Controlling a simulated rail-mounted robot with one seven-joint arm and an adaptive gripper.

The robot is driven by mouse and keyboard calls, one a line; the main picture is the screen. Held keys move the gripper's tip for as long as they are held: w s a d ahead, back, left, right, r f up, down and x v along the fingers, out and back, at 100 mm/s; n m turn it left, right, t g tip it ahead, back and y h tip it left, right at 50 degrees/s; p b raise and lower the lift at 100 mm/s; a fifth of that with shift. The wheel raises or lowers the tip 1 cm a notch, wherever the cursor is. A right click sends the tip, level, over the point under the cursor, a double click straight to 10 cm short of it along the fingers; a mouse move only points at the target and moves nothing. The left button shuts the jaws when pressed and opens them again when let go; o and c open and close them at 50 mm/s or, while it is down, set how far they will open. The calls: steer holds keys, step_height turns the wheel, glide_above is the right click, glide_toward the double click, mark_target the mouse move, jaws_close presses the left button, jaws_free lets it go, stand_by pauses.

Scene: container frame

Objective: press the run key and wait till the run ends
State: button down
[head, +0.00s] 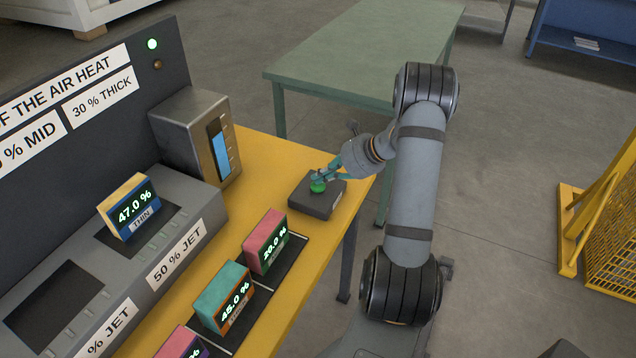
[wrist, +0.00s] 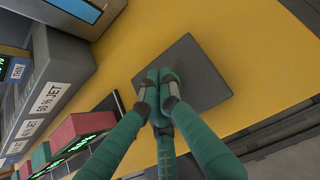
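The run key is a green button (head: 317,187) on a dark grey box (head: 326,203) at the right end of the yellow bench. My gripper (head: 319,178) is right at the button, pointing down over it. I cannot tell whether the button is pressed down.
A block reading 47.0 % THIN (head: 131,209) sits in the 50 % JET bay. Blocks reading 20.0 % (head: 264,243) and 45.0 % (head: 223,298) stand on a dark strip. A metal unit with a blue gauge (head: 220,153) stands behind. A green table (head: 365,50) is beyond the bench.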

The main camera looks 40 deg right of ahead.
steer(key=shift+r+p, duration=0.8)
steer(key=shift+r, duration=0.15)
steer(key=shift+r+p, duration=2)
steer(key=shift+r, duration=0.5)
step_height(320, 180, up, 4)
steer(key=p, duration=0.4)
steer(key=shift+f, duration=0.15)
steer(key=shift+f, duration=0.1)
